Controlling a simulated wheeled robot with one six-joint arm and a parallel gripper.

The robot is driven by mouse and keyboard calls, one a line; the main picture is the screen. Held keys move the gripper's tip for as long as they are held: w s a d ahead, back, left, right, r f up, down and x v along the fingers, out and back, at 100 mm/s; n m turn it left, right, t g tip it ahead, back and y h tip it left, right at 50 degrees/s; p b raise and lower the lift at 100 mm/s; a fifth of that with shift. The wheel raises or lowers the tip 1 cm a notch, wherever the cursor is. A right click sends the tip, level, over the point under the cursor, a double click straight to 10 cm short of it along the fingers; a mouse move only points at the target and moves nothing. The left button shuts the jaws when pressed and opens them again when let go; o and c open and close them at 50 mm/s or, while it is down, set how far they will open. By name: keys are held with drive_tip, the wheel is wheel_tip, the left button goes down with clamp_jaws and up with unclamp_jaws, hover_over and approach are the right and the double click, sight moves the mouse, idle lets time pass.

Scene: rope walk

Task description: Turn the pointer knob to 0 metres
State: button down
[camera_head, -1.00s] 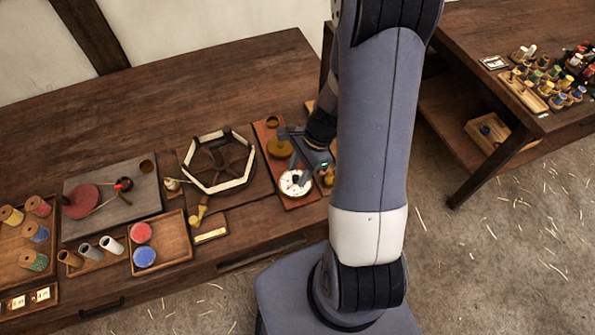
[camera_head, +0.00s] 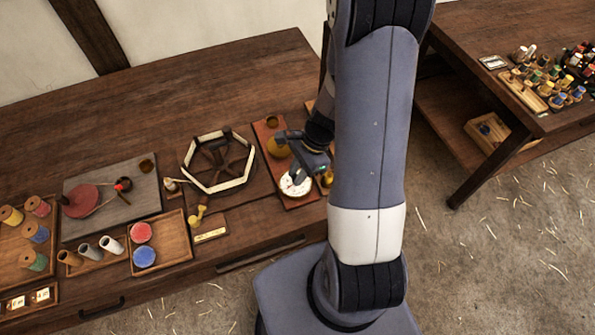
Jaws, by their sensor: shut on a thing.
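The white round dial (camera_head: 288,189) lies on a reddish-brown board (camera_head: 264,133) near the front edge of the workbench. My gripper (camera_head: 296,177) is over the dial, pointing down, shut on the pointer knob at its middle. The knob itself is mostly hidden by the fingers. The dial's marks and the pointer's direction are too small to read. A round ochre disc (camera_head: 277,147) sits on the same board behind the dial.
A hexagonal reel (camera_head: 232,183) stands just left of the board. Further left are a grey slab (camera_head: 82,222) with a red disc, and a wooden tray (camera_head: 175,255) with red and blue pieces. A second table (camera_head: 470,30) stands at right. The bench's back is clear.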

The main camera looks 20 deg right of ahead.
drive_tip(key=shift+n, duration=0.4)
drive_tip(key=n+g, duration=0.1)
drive_tip(key=n, duration=0.2)
drive_tip(key=shift+w+h, duration=0.2)
drive_tip(key=shift+h, duration=0.1)
drive_tip(key=shift+a+n+g+b, duration=0.1)
drive_tip(key=shift+n+g+b, duration=0.55)
drive_tip(key=shift+n, duration=1.15)
drive_tip(key=shift+h, duration=0.4)
drive_tip(key=c, duration=1.3)
unclamp_jaws()
drive_tip(key=v, duration=1.1)
drive_tip(key=shift+w+f, duration=0.1)
drive_tip(key=shift+w, duration=0.05)
